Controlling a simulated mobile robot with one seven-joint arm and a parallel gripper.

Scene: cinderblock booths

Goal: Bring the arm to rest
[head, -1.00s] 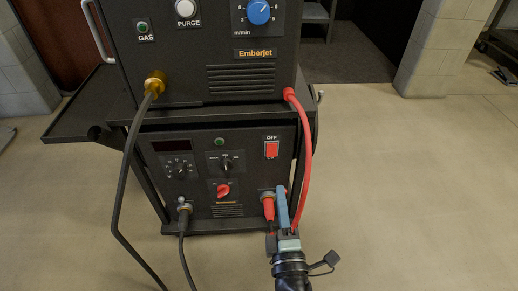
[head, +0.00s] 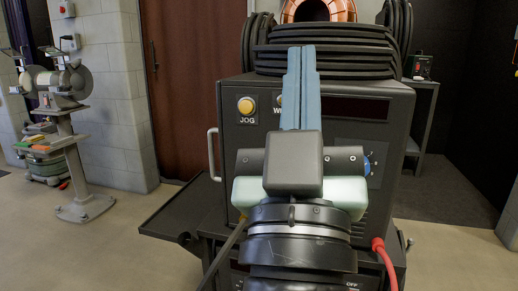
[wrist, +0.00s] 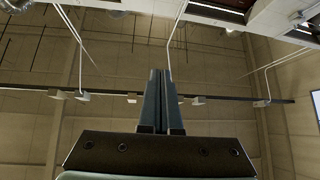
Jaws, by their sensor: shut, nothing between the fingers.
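My gripper (head: 300,65) is raised in front of the upper black machine (head: 228,150) in the head view, fingers pointing up. Its two blue-grey fingers are together with nothing between them. In the wrist view, the closed fingers (wrist: 161,95) point up toward the wall and ceiling, touching nothing. My wrist and gripper body hide the middle of the machine's front panel. The yellow JOG button (head: 246,106) shows left of the fingers.
A red cable (head: 384,262) plugs in at the machine's lower right. A dark side shelf (head: 185,218) juts out left. Coiled black hose (head: 330,60) and an orange spool (head: 318,10) sit on top. A bench grinder (head: 65,85) stands far left. Floor is clear between.

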